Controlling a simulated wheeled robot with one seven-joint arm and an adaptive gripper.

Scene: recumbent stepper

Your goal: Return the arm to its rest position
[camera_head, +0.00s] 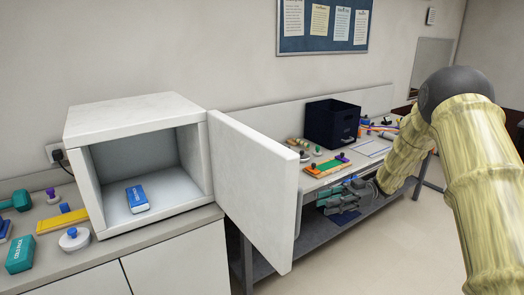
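My arm (480,190) comes in from the right edge and bends down toward the middle of the picture. My gripper (328,202) is at its end, low in front of the far bench and to the right of the open white door (255,185). It is apart from the door in the picture. Its fingers are small and dark, and I cannot tell whether they are open or shut. No held thing is clear. A white box cabinet (140,112) stands on the counter with its door swung wide open. A blue and white pack (137,199) lies inside.
The counter at left holds a teal cold pack (20,254), a yellow bar (62,221) and a white lidded pot (74,239). The far bench bears a dark blue bin (331,124) and a green-orange board (327,164). The floor (400,250) at lower right looks clear.

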